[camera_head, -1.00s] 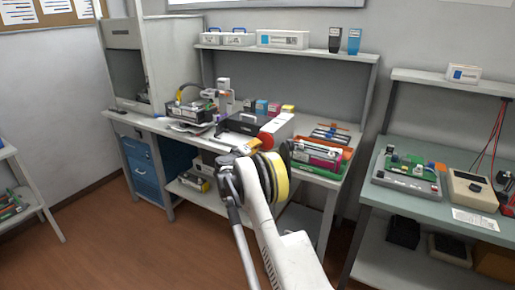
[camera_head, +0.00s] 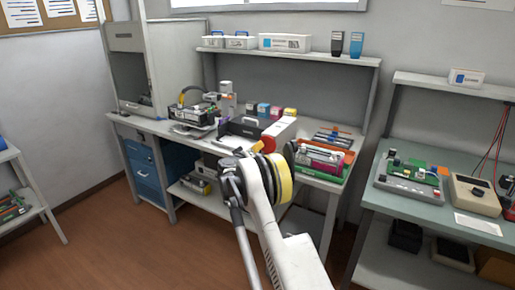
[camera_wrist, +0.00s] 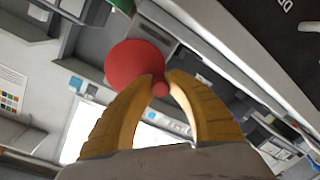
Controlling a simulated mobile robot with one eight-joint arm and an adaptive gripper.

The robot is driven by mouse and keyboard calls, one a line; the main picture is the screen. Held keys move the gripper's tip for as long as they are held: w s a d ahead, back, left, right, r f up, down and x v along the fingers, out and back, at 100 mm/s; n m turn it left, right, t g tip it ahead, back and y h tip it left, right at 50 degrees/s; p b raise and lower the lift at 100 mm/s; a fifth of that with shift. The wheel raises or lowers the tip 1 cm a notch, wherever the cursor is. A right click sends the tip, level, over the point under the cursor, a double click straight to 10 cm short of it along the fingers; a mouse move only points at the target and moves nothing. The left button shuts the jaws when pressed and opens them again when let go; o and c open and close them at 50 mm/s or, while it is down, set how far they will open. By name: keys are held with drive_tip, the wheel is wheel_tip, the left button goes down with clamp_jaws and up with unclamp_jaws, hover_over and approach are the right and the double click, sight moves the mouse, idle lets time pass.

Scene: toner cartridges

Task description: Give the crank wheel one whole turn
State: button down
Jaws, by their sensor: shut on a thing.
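The crank wheel is a red disc (camera_wrist: 137,66) in the wrist view, with a small red knob (camera_wrist: 160,89) at its lower right. My gripper (camera_wrist: 163,84) has its two yellow fingers closed on this knob from either side. In the head view the red wheel (camera_head: 269,145) shows just above my arm, in front of the white box on the bench. A yellow-orange finger (camera_head: 257,148) of my gripper shows at its left side. The rest of my gripper is hidden behind my arm there.
A dark open bin (camera_head: 236,131) and a white box (camera_head: 283,129) stand by the wheel. An orange-and-green tray (camera_head: 318,160) with cartridges lies to the right. A printer-like device (camera_head: 190,113) stands to the left. A second bench (camera_head: 390,207) is at the right.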

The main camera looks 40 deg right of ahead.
drive_tip(key=c, duration=1.2)
unclamp_jaws()
drive_tip(key=shift+c, duration=0.2)
drive_tip(key=shift+a, duration=0.1)
drive_tip(key=v, duration=1.2)
drive_tip(key=shift+w, duration=0.1)
